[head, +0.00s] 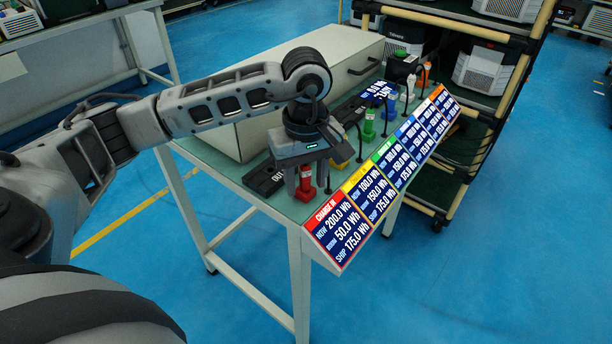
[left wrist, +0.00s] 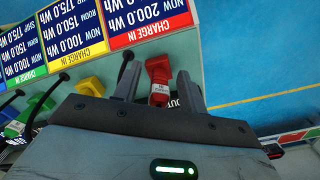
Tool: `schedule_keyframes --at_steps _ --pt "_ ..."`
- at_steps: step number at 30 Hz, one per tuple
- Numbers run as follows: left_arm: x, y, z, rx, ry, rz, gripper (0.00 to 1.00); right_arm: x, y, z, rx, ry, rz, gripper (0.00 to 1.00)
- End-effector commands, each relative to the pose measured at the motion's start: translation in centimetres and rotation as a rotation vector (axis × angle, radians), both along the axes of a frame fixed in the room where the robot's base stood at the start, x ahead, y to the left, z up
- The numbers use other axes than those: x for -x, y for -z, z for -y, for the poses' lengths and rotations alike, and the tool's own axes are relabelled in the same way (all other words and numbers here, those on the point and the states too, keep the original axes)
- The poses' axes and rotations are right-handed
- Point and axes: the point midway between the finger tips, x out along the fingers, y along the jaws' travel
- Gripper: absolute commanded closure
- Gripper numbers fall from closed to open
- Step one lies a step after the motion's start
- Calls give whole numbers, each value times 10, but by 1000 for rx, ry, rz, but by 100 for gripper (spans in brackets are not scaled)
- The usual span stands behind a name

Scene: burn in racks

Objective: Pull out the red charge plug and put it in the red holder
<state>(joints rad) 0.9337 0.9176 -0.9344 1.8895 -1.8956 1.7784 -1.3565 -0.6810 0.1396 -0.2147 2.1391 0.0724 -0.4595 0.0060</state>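The red charge plug (head: 305,187) stands on the green bench top behind the red CHARGE IN sign (head: 340,226). My left gripper (head: 304,180) points down over it, with one finger on each side. In the left wrist view the red plug (left wrist: 158,80) lies between the two spread fingers of my left gripper (left wrist: 158,74), with gaps visible beside it. The black block marked OUT (head: 265,178) is just left of the gripper. I cannot make out a red holder. My right gripper is not in view.
Yellow (head: 340,166), green (head: 369,124) and blue (head: 391,107) plugs stand along the same bench, with black cables between. A large beige case (head: 300,70) fills the bench behind. A wheeled rack (head: 470,130) stands at the right. The blue floor in front is clear.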

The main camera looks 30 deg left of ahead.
Motion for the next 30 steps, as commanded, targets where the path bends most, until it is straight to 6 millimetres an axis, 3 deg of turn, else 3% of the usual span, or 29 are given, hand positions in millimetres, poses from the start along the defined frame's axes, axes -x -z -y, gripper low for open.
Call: schedule_keyframes --at_steps 8,15,30 --pt "0 0 0 0 0 0 59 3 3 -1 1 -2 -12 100" --pt "-1 -4 0 0 0 2 59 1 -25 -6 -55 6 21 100" --pt "-1 -130 0 0 0 6 59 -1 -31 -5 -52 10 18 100"
